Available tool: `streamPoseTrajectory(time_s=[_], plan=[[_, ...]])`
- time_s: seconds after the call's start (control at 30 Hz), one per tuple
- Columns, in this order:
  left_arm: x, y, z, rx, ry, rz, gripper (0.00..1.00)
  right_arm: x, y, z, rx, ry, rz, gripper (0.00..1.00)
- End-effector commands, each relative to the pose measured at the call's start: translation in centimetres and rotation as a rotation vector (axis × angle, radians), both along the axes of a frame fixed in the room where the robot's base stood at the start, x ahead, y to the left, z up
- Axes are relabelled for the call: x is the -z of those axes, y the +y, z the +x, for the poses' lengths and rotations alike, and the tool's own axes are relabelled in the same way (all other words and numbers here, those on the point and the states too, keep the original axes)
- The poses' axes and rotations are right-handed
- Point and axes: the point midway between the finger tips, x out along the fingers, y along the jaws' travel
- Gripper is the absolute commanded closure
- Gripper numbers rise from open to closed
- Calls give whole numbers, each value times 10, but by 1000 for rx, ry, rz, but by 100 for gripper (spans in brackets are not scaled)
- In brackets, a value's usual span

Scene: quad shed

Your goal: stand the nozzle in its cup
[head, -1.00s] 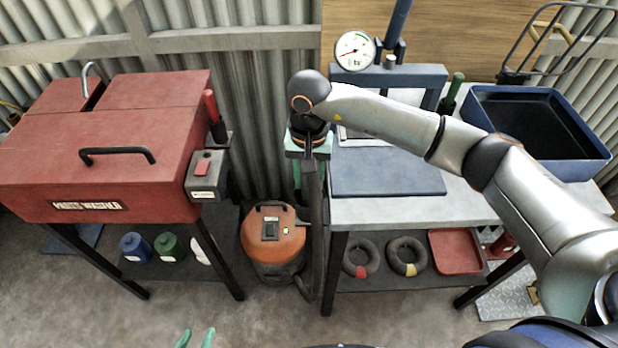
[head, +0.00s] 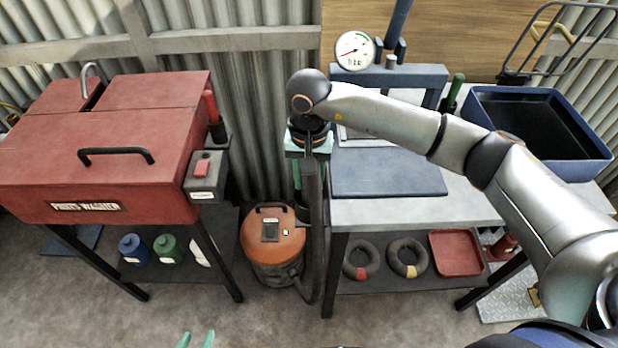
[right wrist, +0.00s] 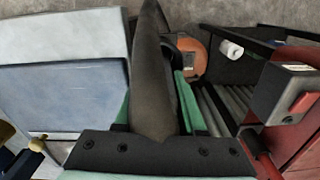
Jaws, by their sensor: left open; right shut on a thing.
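The nozzle is a long dark grey tapering piece. It fills the middle of the right wrist view (right wrist: 152,80) and hangs upright in the head view (head: 313,205), between the red cabinet and the bench. My right gripper (right wrist: 157,115) is shut on it, with a teal finger on each side; in the head view this gripper (head: 308,150) is beside the bench's left edge.
An orange vacuum (head: 272,240) stands on the floor just left of the nozzle. The red cabinet (head: 110,150) is at left, with a switch box on its side. The bench (head: 400,212) at right holds a blue mat (head: 385,178) and a dark tray (head: 590,170).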

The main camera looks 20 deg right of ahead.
Motion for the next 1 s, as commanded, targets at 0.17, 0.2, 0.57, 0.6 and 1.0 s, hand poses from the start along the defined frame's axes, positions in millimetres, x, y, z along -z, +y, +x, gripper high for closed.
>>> streamPoseTrajectory(time_s=[0.17,0.2,0.57,0.6,1.0], plan=[[0,0,0,0,0,0,50,0,0,0,0,0,1,100],[1,0,0,0,0,0,50,0,0,0,0,0,1,100],[8,0,0,0,0,0,50,8,0,0,1,0,1,100],[9,0,0,0,0,0,50,8,0,0,1,0,1,100],[12,0,0,0,0,0,50,12,0,0,1,0,1,49]])
